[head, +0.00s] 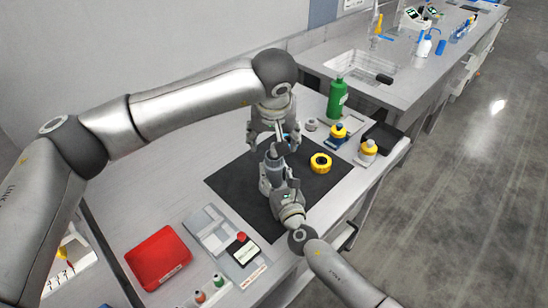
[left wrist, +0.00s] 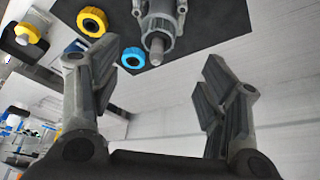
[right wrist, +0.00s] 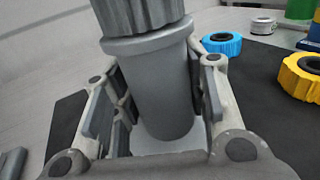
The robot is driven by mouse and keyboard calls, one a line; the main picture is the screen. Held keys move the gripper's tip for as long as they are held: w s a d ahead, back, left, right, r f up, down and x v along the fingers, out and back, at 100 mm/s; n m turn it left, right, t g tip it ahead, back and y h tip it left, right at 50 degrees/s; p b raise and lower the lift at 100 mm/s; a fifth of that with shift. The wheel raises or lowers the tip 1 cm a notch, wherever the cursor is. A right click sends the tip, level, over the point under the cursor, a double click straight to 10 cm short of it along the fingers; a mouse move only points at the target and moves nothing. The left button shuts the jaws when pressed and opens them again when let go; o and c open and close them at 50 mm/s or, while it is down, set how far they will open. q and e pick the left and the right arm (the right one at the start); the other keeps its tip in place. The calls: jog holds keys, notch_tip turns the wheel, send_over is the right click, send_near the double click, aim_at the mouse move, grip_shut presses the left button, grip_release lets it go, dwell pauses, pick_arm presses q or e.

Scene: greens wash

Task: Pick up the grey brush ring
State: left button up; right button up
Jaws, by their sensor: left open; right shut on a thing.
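My right gripper (head: 276,178) is shut on a grey cylindrical body (right wrist: 160,95), which it holds upright above the black mat (head: 232,184). A grey ribbed ring (right wrist: 148,40) sits around the upper part of this body. The ring also shows in the left wrist view (left wrist: 157,27), with a rounded stem end (left wrist: 157,45) sticking out beyond it. My left gripper (head: 273,132) is open just above the body. In the left wrist view its fingers (left wrist: 160,85) are apart, with nothing between them, and the ring is beyond them.
A blue ring (left wrist: 132,58) and a yellow ring (head: 320,163) lie near the held body. A red box (head: 158,257) and grey tray (head: 212,232) are at the front left.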

aim_at(274, 151)
pick_arm(q)
jog(key=x, duration=1)
jog(key=shift+w, duration=0.4)
jog(key=shift+c, duration=0.3)
jog(key=c, duration=1)
jog(key=shift+c, duration=0.2)
jog(key=shift+r, duration=0.1)
notch_tip(274, 151, up, 10)
